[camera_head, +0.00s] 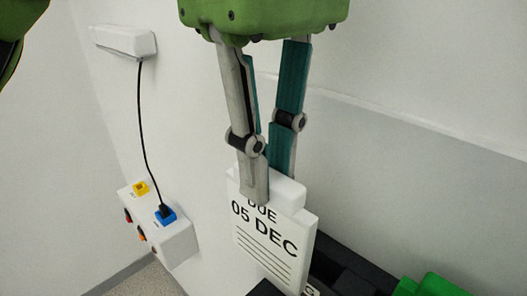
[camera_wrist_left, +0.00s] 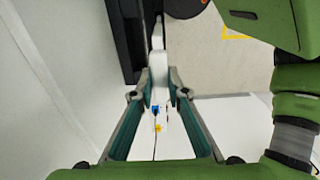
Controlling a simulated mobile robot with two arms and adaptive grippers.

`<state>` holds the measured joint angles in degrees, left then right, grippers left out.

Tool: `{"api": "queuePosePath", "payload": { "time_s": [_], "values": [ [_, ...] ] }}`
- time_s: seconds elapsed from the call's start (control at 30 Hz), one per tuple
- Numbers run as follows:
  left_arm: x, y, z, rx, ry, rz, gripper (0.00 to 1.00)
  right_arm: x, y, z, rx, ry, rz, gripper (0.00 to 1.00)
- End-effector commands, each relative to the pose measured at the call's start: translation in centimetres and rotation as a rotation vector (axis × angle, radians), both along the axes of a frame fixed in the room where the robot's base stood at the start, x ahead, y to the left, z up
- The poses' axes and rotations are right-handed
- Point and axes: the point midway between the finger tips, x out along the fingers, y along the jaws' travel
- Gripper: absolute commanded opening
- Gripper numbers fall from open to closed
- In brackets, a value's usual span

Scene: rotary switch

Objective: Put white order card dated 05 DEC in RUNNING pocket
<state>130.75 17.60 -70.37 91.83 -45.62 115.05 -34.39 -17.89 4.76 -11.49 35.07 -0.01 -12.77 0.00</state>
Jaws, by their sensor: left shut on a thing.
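The white order card (camera_head: 262,238) reads "DUE 05 DEC" and hangs upright with its thick top edge pinched in my left gripper (camera_head: 268,183). In the left wrist view the card (camera_wrist_left: 158,45) shows as a narrow white strip ahead of my left gripper (camera_wrist_left: 161,85), next to black holder parts (camera_wrist_left: 125,40). In the head view a black pocket holder (camera_head: 345,268) is partly visible below and right of the card. The card's lower edge is cut off by the frame, so I cannot tell whether it is inside a pocket. No RUNNING label is readable. My right gripper is not in view.
A white wall box (camera_head: 172,243) with a blue plug, a yellow part and coloured buttons is at lower left. A black cable (camera_head: 143,130) runs up from it to a white wall fixture (camera_head: 125,41). The wall runs close behind the card.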

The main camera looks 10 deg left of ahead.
Motion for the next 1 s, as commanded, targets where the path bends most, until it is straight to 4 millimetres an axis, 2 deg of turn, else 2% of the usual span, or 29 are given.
{"api": "queuePosePath", "payload": {
  "time_s": [0.3,0.6,1.0],
  "values": [
    [2.5,-1.9,-0.1,0.001,0.003,0.001,0.0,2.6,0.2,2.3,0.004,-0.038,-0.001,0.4],
    [4.2,-3.1,-0.5,0.0,0.002,0.0,0.0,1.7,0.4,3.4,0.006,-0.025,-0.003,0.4],
    [4.5,-3.3,-0.7,0.0,0.0,0.001,0.0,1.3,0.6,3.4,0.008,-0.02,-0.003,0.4]
  ]
}}
